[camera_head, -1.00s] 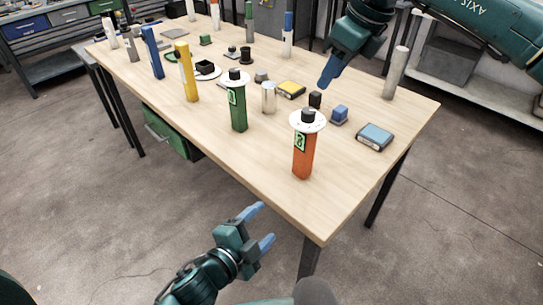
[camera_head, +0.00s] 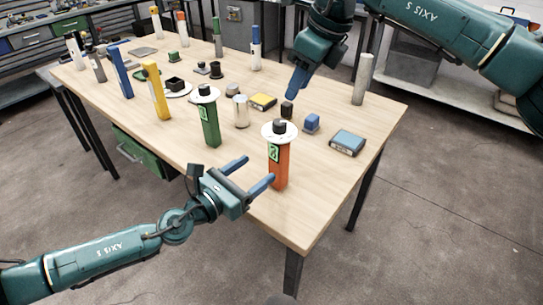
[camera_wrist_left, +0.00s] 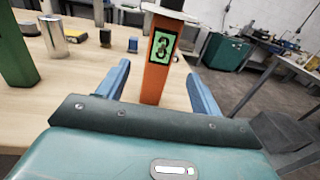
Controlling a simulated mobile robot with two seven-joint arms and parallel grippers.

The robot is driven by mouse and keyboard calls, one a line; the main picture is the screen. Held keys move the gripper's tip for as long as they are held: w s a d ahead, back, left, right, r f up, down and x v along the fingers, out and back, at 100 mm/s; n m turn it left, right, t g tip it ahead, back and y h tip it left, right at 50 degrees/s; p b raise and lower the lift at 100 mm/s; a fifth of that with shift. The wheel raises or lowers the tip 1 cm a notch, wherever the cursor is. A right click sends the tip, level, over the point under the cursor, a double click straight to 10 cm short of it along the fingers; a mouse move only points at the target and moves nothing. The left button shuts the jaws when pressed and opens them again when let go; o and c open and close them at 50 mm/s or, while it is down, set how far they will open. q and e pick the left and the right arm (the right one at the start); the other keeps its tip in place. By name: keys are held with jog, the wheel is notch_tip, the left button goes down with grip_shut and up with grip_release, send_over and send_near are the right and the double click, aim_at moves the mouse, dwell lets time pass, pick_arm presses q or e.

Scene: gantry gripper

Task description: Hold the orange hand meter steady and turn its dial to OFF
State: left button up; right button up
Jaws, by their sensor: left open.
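The orange hand meter (camera_head: 279,172) stands upright near the table's front edge, with a white disc and a dark dial knob (camera_head: 280,127) on top. Its green display faces front. My left gripper (camera_head: 255,172) is open, at the meter's left front in the head view. In the left wrist view the orange body (camera_wrist_left: 153,84) shows between the two blue fingers; I see no clear contact.
A green meter (camera_head: 211,128) with a similar top stands left of the orange one. A metal cylinder (camera_head: 241,111), a blue block (camera_head: 312,122), a dark block (camera_head: 287,108) and a blue-topped box (camera_head: 347,142) are close by. Bare table lies right of the meter.

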aim_at(284, 149)
pick_arm(q)
jog(key=x, duration=1.1)
